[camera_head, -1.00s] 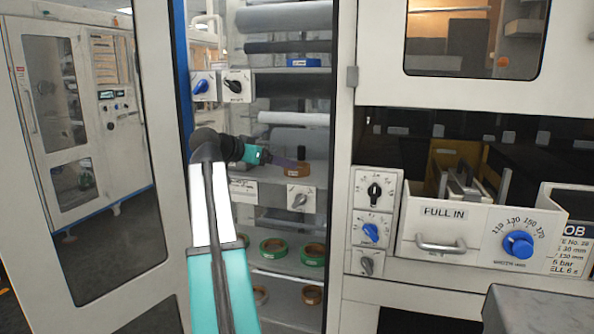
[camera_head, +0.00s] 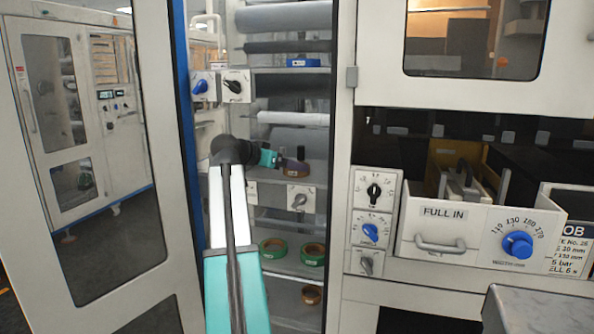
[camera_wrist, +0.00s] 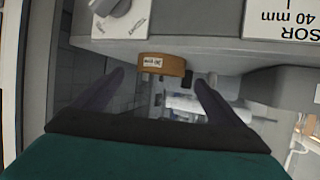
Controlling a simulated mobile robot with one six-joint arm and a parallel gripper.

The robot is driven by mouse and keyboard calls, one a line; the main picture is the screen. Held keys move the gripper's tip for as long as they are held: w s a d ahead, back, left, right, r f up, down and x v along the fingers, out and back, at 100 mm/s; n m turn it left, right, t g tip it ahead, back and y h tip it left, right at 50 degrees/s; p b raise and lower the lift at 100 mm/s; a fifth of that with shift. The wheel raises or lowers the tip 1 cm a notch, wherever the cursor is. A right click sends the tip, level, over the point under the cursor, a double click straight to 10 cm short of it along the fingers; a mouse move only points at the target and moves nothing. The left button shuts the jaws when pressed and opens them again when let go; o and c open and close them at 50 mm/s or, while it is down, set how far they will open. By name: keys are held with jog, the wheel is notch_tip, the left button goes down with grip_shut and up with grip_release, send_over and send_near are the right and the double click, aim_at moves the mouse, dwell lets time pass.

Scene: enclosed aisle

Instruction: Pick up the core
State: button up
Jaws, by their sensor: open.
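The core looks to be the brown-orange ring (camera_head: 297,169) on the middle shelf of the open cabinet. It also shows in the wrist view (camera_wrist: 165,66), edge on, with a white label on its side. My gripper (camera_head: 284,160) is at the shelf, close to the left of the ring and partly in front of it. In the wrist view my two dark fingers (camera_wrist: 159,78) are spread apart, with the ring beyond their tips and between their lines. The gap between the jaws is empty. I cannot tell whether a finger touches the ring.
Green rings (camera_head: 272,248) and another brown ring (camera_head: 311,294) lie on lower shelves. A blue ring (camera_head: 302,62) sits on an upper shelf. Grey rollers (camera_head: 285,17) cross the cabinet. A knob panel (camera_head: 300,198) hangs at the shelf front. The open door (camera_head: 155,250) stands left.

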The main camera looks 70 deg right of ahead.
jog(key=shift+x, duration=2.2)
jog(key=shift+c, duration=0.5)
jog(key=c, duration=1)
